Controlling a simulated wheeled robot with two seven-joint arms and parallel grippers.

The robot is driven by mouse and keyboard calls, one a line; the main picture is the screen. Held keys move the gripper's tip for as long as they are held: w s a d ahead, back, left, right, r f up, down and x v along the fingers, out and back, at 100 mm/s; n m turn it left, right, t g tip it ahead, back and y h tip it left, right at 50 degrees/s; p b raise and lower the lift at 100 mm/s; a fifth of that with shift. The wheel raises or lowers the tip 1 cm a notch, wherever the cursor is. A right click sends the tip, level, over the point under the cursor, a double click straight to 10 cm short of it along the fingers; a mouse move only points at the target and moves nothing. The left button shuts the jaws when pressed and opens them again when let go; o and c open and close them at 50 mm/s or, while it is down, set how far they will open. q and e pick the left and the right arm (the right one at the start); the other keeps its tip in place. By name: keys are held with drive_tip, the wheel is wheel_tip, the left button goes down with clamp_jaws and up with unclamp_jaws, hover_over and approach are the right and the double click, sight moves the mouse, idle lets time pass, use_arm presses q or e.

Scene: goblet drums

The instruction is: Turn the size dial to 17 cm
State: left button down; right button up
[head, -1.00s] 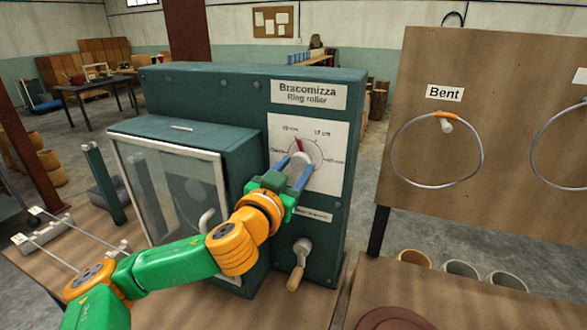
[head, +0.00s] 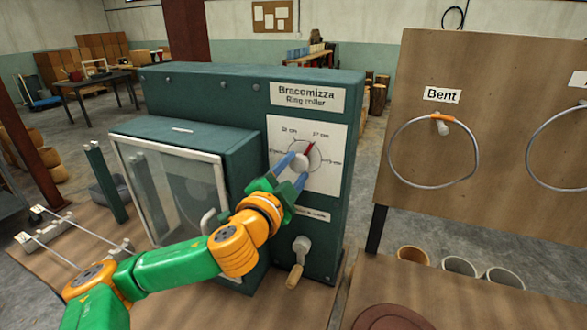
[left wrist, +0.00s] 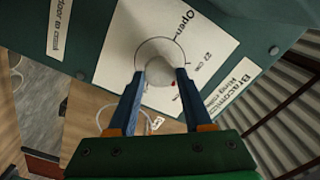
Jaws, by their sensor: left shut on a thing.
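The size dial (head: 301,158) is a pale round knob with a red pointer on the white scale plate (head: 334,177) of the green ring roller (head: 215,80). The pointer tilts up and to the right, towards the 17 cm label (head: 320,135). My left gripper (head: 296,168) has its blue fingers shut on the dial, one on each side. In the left wrist view the pale knob (left wrist: 160,70) sits between the fingertips (left wrist: 159,78), with a bit of red beside the right finger. My right gripper is out of view.
The roller has a glazed door (head: 170,195) at its left and a crank (head: 298,262) below the dial. A brown board (head: 500,120) with metal rings (head: 433,186) stands at the right. Several cups (head: 459,267) sit below it.

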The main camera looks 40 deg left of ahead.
use_arm(q)
drive_tip(key=shift+a+r+m, duration=0.1)
drive_tip(key=shift+r+m, duration=0.1)
drive_tip(key=shift+m, duration=0.2)
